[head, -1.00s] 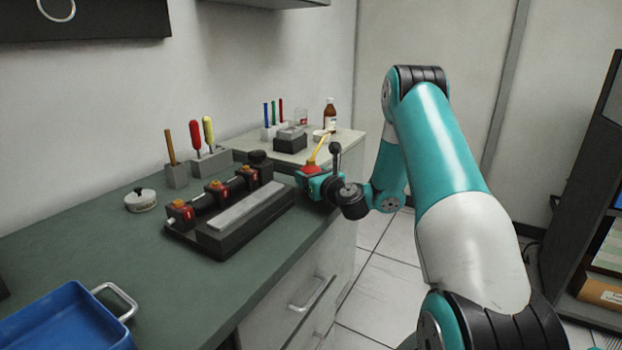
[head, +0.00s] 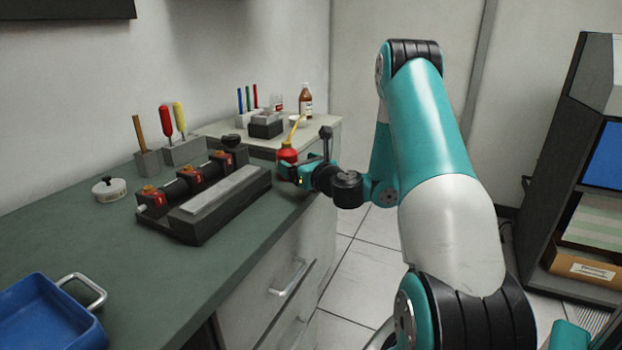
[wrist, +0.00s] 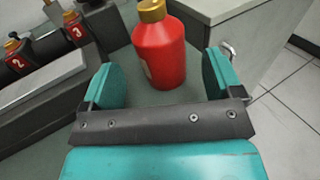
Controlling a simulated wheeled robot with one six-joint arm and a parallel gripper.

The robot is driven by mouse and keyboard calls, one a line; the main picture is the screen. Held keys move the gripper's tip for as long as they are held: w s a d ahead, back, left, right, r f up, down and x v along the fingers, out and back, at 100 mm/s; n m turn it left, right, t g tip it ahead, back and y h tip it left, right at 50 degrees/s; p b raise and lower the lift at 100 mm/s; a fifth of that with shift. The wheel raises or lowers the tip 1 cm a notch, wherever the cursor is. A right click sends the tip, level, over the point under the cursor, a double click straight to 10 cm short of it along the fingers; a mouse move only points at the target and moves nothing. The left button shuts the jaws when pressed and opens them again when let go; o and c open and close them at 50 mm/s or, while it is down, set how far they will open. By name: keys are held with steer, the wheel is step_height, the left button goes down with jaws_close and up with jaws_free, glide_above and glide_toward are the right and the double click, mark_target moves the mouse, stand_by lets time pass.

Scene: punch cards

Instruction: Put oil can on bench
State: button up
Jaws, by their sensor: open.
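The oil can (head: 287,154) has a red body and a thin yellow spout. It stands upright at the far right end of the green bench top (head: 240,248). In the wrist view the red can (wrist: 160,52) with its gold cap shows just beyond and partly between my fingers. My gripper (head: 290,172) is at the bench's right edge, on the near side of the can. In the wrist view my gripper (wrist: 158,82) is open, with a gap visible on both sides of the can. The can's lower part is partly hidden by my gripper in the head view.
A black fixture with numbered red units (head: 205,200) stands left of the can. A blue tray (head: 45,318) lies at the near left.

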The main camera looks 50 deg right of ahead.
steer(key=s+b, duration=0.4)
steer(key=s, duration=0.1)
steer(key=shift+a+f+b, duration=0.15)
steer(key=shift+a+b, duration=0.2)
steer(key=shift+b, duration=0.05)
steer(key=shift+s+a+r+b, duration=0.15)
steer(key=shift+s+r+b, duration=0.2)
steer(key=shift+s, duration=0.3)
steer(key=shift+f, duration=0.1)
stand_by(1.3)
